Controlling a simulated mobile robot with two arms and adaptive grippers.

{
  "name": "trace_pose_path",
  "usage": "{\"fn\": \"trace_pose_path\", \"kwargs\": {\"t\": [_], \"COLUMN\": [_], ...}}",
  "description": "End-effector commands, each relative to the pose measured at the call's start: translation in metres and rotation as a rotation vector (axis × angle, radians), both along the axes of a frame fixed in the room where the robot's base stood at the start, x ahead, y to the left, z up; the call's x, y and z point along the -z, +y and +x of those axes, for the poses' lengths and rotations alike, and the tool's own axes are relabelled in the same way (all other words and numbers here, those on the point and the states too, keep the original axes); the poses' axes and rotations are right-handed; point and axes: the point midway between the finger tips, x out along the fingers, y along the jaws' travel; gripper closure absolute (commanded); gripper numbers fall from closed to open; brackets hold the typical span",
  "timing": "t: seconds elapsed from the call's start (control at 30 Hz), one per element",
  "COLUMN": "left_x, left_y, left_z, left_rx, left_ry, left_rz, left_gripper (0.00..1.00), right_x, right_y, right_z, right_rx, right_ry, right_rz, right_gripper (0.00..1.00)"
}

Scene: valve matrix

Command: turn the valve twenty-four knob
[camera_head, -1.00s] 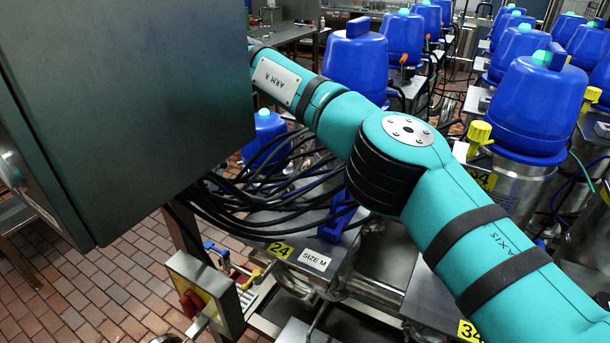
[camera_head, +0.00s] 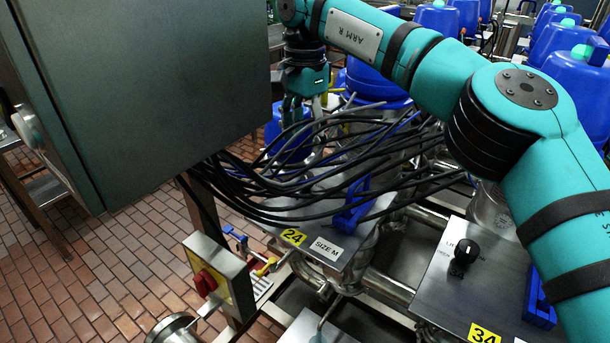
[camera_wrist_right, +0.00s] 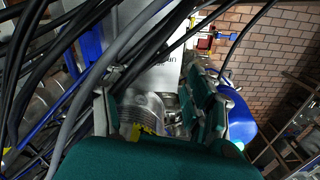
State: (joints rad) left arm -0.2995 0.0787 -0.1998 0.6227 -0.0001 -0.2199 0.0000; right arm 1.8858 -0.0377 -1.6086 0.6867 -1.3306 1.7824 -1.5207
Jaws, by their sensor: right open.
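The yellow 24 label (camera_head: 293,236) is on the front edge of a grey metal valve plate (camera_head: 318,228), beside a SIZE M tag. A blue bracket (camera_head: 352,205) stands on this plate. I cannot make out the valve 24 knob; a bundle of black cables (camera_head: 300,180) covers much of the plate. My right gripper (camera_head: 299,108) points down above and behind the cables, apart from the plate. In the right wrist view its two fingers (camera_wrist_right: 158,112) are spread, with cables crossing in front of them and nothing clearly held. My left gripper is not in view.
A large dark cabinet (camera_head: 140,90) blocks the upper left. A black knob (camera_head: 465,253) sits on the neighbouring plate labelled 34 (camera_head: 484,334). A red-handled switch box (camera_head: 220,278) stands in front. Blue-topped vessels (camera_head: 565,40) fill the back right.

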Motion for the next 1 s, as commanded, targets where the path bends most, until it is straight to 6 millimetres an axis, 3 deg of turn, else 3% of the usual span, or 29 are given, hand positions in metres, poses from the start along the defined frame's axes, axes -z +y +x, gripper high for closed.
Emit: {"fn": "trace_pose_path", "kwargs": {"t": [0.2,0.4,0.6,0.87,1.0], "left_x": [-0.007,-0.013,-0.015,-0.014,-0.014], "left_y": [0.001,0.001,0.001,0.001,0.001], "left_z": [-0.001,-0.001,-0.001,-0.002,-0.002], "left_rx": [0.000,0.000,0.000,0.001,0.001], "left_ry": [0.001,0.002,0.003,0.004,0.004], "left_rz": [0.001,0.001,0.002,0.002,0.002], "left_gripper": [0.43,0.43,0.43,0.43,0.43], "right_x": [0.046,0.076,0.089,0.090,0.090], "right_y": [-0.001,0.000,0.000,0.000,0.000], "right_z": [0.000,0.000,0.000,0.000,0.000], "right_rx": [0.000,0.001,0.001,0.001,0.001], "right_ry": [0.004,0.001,0.001,0.000,0.000], "right_rz": [0.000,0.000,0.001,0.001,0.001], "right_gripper": [0.43,0.43,0.43,0.43,0.62]}}
